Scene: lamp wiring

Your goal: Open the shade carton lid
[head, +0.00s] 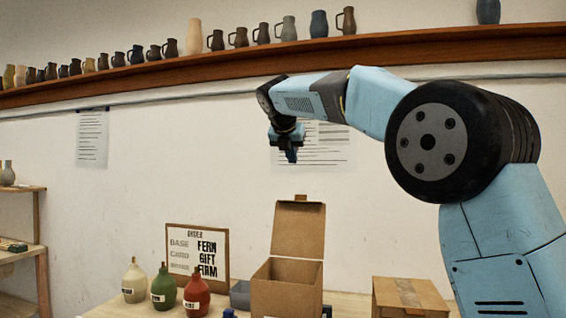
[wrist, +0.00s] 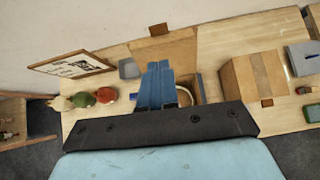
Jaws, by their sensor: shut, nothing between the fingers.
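A brown cardboard carton (head: 285,296) stands on the table in the middle with its lid (head: 299,230) swung up and standing nearly upright at the back. A small tab sits on the lid's top edge. In the wrist view the lid (wrist: 178,50) lies beyond my fingers, and a pale curved rim shows inside the carton beside them. A second carton (head: 408,296) to the right is closed; it also shows in the wrist view (wrist: 254,78). No label naming either as the shade carton is readable. My gripper (head: 291,157) is shut and empty, pointing down well above the open carton.
Three bottles, cream (head: 134,281), green (head: 164,288) and red (head: 196,292), stand left of the carton. An order board (head: 197,250) stands behind them. A grey bin (head: 240,294) is beside the open carton. A grey box (wrist: 303,57) lies far right.

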